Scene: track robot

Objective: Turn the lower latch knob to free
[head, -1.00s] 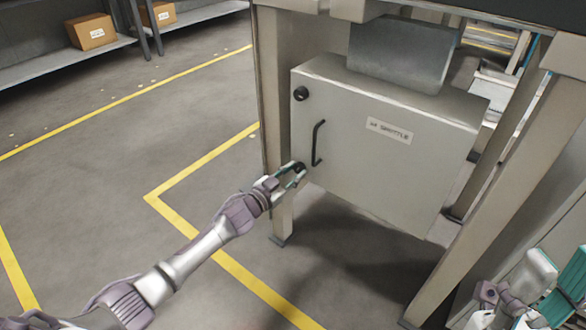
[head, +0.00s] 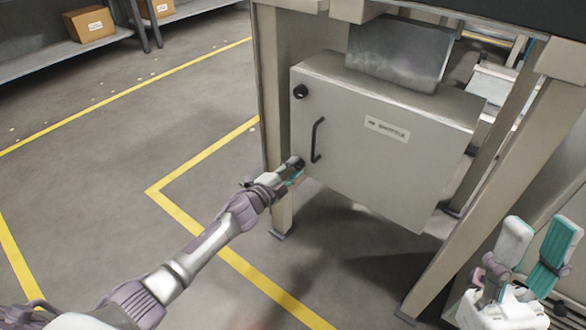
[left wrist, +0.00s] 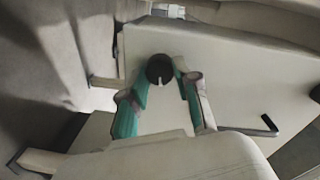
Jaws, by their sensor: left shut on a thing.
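The grey cabinet (head: 385,160) carries a label reading roughly "SHUTTLE" and a dark bar handle (head: 317,140). The upper black knob (head: 300,91) sits at its top left corner. The lower latch knob (left wrist: 159,69) is black with a pale mark at its lower edge in the left wrist view. My left gripper (head: 294,168) is at the lower left corner of the cabinet door and is shut on the lower knob, one finger on each side of it. In the head view the fingers mostly hide this knob. My right gripper (head: 541,252) is open and empty at the lower right, apart from the cabinet.
The cabinet hangs between the legs (head: 484,190) of a bench. A shelf (head: 60,58) with cardboard boxes (head: 89,24) stands at the back left. The floor with yellow lines (head: 200,158) is clear on the left.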

